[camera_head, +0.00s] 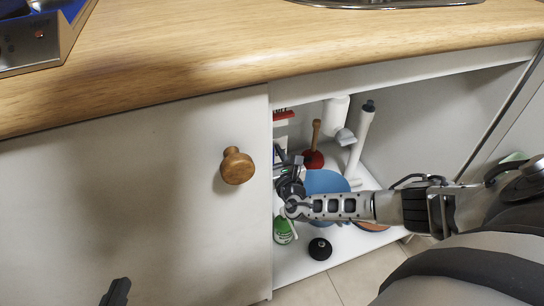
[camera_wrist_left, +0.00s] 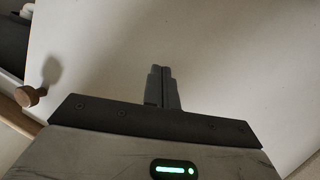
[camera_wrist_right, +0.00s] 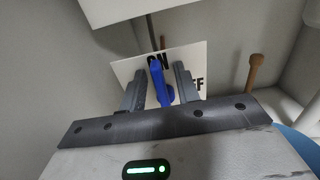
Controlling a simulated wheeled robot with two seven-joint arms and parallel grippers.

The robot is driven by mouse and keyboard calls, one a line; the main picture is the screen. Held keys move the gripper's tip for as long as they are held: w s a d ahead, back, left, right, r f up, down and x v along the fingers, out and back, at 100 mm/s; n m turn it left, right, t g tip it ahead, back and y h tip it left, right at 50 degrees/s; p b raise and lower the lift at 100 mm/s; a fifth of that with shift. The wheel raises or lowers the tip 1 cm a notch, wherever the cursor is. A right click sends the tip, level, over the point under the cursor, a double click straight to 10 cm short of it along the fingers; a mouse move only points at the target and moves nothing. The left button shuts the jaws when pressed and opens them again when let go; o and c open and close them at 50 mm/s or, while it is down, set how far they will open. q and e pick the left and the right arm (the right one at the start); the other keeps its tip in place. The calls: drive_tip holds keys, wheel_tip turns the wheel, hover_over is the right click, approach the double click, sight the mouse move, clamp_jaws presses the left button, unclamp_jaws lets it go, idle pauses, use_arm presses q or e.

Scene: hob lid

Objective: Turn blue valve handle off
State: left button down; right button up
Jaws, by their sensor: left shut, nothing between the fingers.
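The blue valve handle (camera_wrist_right: 161,82) shows in the right wrist view in front of a white sign (camera_wrist_right: 190,62) with "ON" above and "FF" at right. The handle points up at "ON", tilted slightly left. My right gripper (camera_wrist_right: 160,82) is open, with one finger on each side of the handle; gaps show beside it. In the head view my right arm reaches into the open cabinet, its gripper (camera_head: 286,178) partly hidden by the door edge; the handle cannot be made out there. My left gripper (camera_head: 117,291) is shut and empty before the closed door; its fingers show in the left wrist view (camera_wrist_left: 162,80).
The white cabinet door (camera_head: 120,190) has a wooden knob (camera_head: 237,166). Inside the cabinet are a plunger (camera_head: 314,158), a blue round object (camera_head: 325,183), a green can (camera_head: 283,231) and a black round object (camera_head: 320,249). A wooden countertop (camera_head: 200,60) runs above.

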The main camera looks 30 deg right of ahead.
drive_tip(key=shift+w, duration=0.1)
clamp_jaws()
use_arm(q)
drive_tip(key=shift+w+r+t, duration=0.2)
drive_tip(key=shift+r+t, duration=0.1)
drive_tip(key=shift+r, duration=0.1)
